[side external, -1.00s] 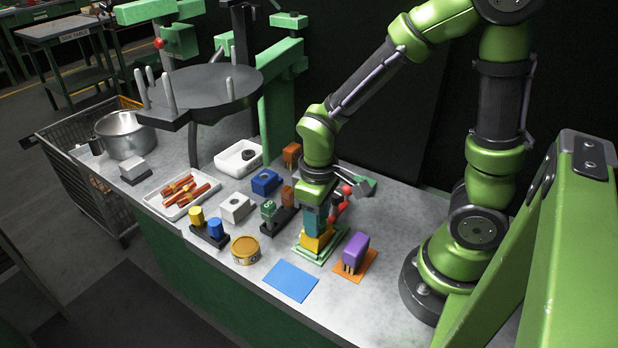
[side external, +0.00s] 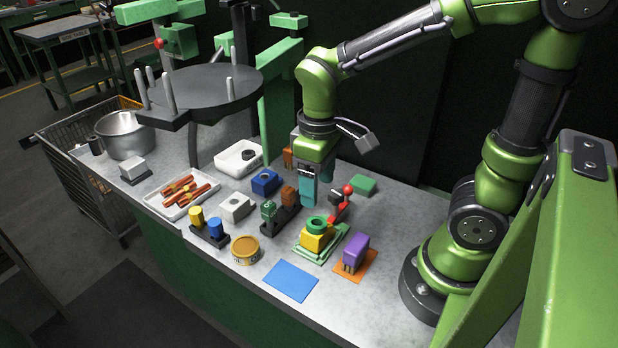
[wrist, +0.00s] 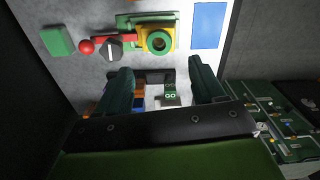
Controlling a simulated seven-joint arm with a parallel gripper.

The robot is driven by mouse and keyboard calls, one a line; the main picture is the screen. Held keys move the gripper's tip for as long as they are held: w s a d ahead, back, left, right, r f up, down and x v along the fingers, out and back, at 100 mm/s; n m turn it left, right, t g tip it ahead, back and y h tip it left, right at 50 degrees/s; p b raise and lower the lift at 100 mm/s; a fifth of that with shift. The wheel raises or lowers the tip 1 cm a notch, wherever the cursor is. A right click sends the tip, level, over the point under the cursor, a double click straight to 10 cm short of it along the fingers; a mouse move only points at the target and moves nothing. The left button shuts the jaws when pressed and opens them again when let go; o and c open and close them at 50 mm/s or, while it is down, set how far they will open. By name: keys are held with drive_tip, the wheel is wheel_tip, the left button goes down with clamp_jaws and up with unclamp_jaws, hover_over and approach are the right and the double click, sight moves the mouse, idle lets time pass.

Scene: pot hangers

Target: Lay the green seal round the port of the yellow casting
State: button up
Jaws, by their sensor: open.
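The yellow casting (side external: 312,243) sits on a green plate at the middle right of the bench; it also shows at the top of the wrist view (wrist: 145,42). The green seal (side external: 317,223) lies on top of the casting, and in the wrist view it appears as a ring (wrist: 160,41) around the dark port opening. My gripper (side external: 306,203) is above the bench, behind and left of the casting, apart from it. In the wrist view its two fingers (wrist: 168,80) are spread with nothing held between them.
A red-knobbed lever (side external: 342,203) stands beside the casting's plate. A purple block (side external: 356,250) on an orange mat is to the right. A blue mat (side external: 291,281), an orange round tin (side external: 245,250) and a green block on a dark base (side external: 268,210) are nearby.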

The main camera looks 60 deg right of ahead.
wheel_tip(320, 180, up, 9)
drive_tip(key=s+m+t+y, duration=0.2)
drive_tip(key=m+t, duration=0.3)
drive_tip(key=t, duration=0.2)
drive_tip(key=shift+s+d+m, duration=0.25)
drive_tip(key=shift+s+m, duration=0.15)
drive_tip(key=shift+r, duration=0.1)
idle(0.3)
